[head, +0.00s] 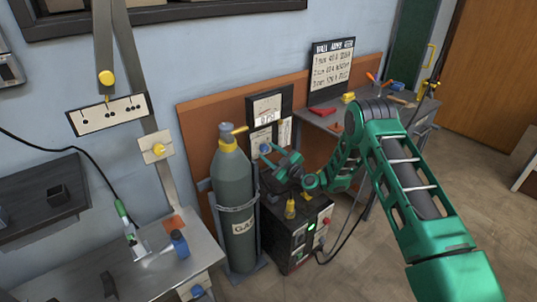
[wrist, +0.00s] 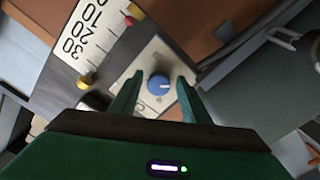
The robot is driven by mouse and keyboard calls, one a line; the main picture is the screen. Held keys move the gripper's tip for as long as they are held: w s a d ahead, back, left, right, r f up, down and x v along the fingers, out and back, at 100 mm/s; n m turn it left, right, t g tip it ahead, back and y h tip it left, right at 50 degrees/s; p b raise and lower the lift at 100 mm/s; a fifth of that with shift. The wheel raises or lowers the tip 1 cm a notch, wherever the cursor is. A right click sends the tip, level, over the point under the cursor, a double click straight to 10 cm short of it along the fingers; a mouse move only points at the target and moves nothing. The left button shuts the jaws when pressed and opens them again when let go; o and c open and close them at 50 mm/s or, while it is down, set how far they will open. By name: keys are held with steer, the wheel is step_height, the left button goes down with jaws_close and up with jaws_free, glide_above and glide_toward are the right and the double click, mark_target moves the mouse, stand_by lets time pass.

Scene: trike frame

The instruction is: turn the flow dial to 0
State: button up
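The flow dial is a round blue knob (wrist: 159,84) with a small white mark, on a pale plate (wrist: 153,63) in the wrist view. In the head view, the blue dial (head: 265,148) is on the wall panel behind the gas cylinder. My gripper (wrist: 157,80) is open, and the dial shows between its two green fingers. I cannot tell whether the fingers touch it. In the head view my gripper (head: 270,157) is close in front of the panel. The dial's setting is too small to read.
A white scale marked 10, 20 and 30 (wrist: 85,30) is beside the dial, with a yellow pointer (wrist: 85,82). The grey gas cylinder (head: 235,195) stands just left of my gripper. A black welder box (head: 300,232) is below it. A workbench (head: 330,120) is to the right.

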steer(key=shift+a+r, duration=0.1)
steer(key=shift+r, duration=0.1)
steer(key=v, duration=1)
steer(key=shift+s+d+f, duration=0.2)
steer(key=shift+s, duration=0.05)
steer(key=shift+r, duration=0.1)
